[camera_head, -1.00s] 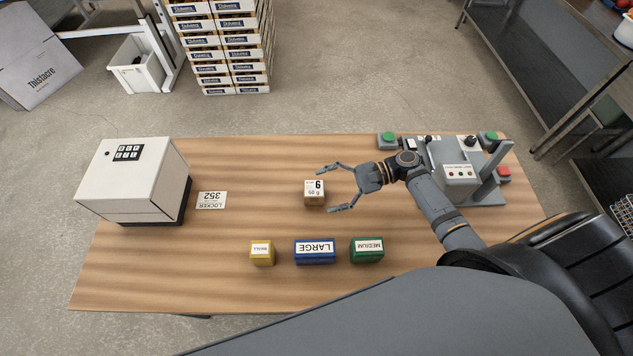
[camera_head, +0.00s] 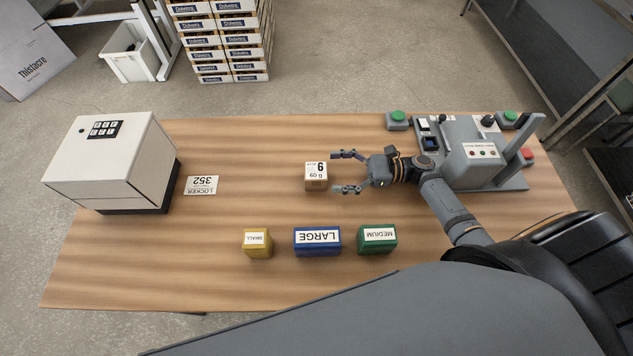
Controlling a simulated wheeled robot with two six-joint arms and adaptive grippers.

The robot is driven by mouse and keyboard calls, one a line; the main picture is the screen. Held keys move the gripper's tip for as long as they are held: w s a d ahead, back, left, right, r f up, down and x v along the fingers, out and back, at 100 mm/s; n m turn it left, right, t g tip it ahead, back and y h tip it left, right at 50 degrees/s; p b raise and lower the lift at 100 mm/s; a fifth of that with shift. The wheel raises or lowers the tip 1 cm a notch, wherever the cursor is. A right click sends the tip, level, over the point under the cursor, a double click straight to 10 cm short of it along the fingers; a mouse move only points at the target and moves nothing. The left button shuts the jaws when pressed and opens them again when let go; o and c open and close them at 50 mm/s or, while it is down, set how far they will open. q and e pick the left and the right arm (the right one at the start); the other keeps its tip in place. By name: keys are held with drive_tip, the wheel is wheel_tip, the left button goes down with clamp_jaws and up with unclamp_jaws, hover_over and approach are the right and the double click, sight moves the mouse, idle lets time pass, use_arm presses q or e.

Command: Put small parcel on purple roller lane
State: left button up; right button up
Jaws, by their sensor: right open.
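A small yellow block labelled SMALL (camera_head: 257,243) sits on the wooden table, left of a blue block labelled LARGE (camera_head: 317,242) and a green block labelled MEDIUM (camera_head: 377,239). A cardboard cube marked 60 g (camera_head: 316,177) stands farther back, near the table's middle. My right gripper (camera_head: 342,173) is open and empty, just right of the cube, with its fingers pointing left toward it. I cannot tell its height above the table. No purple roller lane shows in this view. My left gripper is not in view.
A white keypad box (camera_head: 110,165) stands at the table's left, beside a LOCKER 352 card (camera_head: 202,185). A grey control device (camera_head: 477,150) with coloured buttons fills the right end. Stacked cartons (camera_head: 222,40) stand on the floor behind. The table between card and cube is clear.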

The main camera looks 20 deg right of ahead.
sight(316, 170)
drive_tip(key=shift+w+a+r, duration=0.1)
drive_tip(key=shift+a+r, duration=0.05)
drive_tip(key=shift+a, duration=0.35)
drive_tip(key=x, duration=0.5)
drive_tip(key=shift+d, duration=0.1)
drive_tip(key=c, duration=1.4)
drive_tip(key=shift+o, duration=0.2)
drive_tip(key=shift+r, duration=0.25)
wheel_tip(316, 170, up, 3)
drive_tip(key=shift+f, duration=0.2)
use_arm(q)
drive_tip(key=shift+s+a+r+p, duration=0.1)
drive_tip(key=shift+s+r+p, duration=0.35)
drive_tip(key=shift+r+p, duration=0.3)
use_arm(e)
drive_tip(key=s+a+r, duration=0.3)
drive_tip(key=s+r, duration=0.7)
drive_tip(key=s, duration=0.3)
drive_tip(key=shift+s, duration=0.35)
